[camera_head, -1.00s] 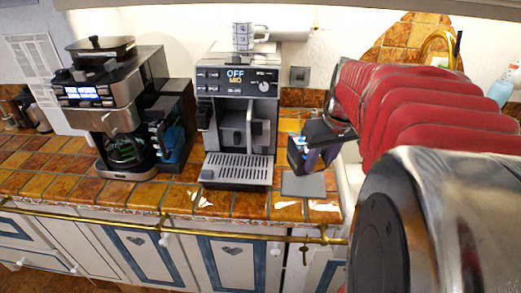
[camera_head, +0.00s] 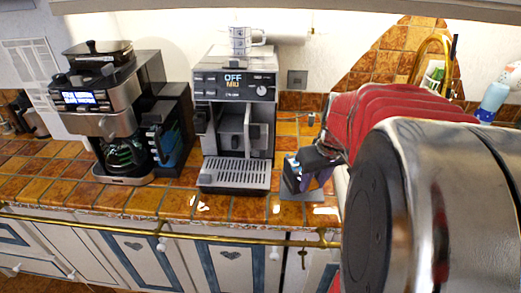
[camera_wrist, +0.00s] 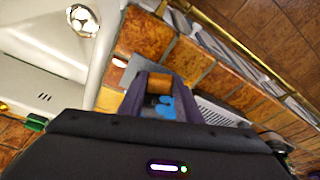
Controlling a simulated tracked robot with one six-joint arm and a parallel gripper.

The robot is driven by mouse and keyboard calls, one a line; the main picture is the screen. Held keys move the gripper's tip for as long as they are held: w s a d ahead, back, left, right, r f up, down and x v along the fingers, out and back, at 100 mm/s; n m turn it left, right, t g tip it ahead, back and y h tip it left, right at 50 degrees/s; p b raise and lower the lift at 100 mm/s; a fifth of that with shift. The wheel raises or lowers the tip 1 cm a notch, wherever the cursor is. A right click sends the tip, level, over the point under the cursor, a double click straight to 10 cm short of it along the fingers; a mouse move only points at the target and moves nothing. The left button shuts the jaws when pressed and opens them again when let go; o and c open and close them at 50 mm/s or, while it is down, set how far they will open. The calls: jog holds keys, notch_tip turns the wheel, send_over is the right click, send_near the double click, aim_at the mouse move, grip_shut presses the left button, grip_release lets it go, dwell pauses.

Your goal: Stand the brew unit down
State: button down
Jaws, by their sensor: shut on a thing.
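The brew unit (camera_head: 291,173), a dark block with blue parts, is in my gripper (camera_head: 312,172) to the right of the coffee machine (camera_head: 235,115). It is upright or nearly so, low over a flat grey mat (camera_head: 317,196). I cannot tell whether its underside touches the mat, as the unit and fingers cover most of it. In the wrist view my purple-grey fingers (camera_wrist: 160,88) are on either side of the blue part (camera_wrist: 167,108); the rest of the unit is largely hidden by the gripper body. The machine's display reads OFF.
A patterned cup (camera_head: 240,38) stands on the machine. A second coffee maker (camera_head: 112,115) with a glass jug is at the left. A brass rail (camera_head: 150,231) runs along the counter's front edge. A white sink (camera_wrist: 45,40) is beside the mat. My arm hides the right side.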

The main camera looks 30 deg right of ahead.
jog(key=shift+f, duration=1.8)
jog(key=c, duration=1.3)
grip_release()
jog(key=shift+f, duration=0.1)
jog(key=v, duration=1.2)
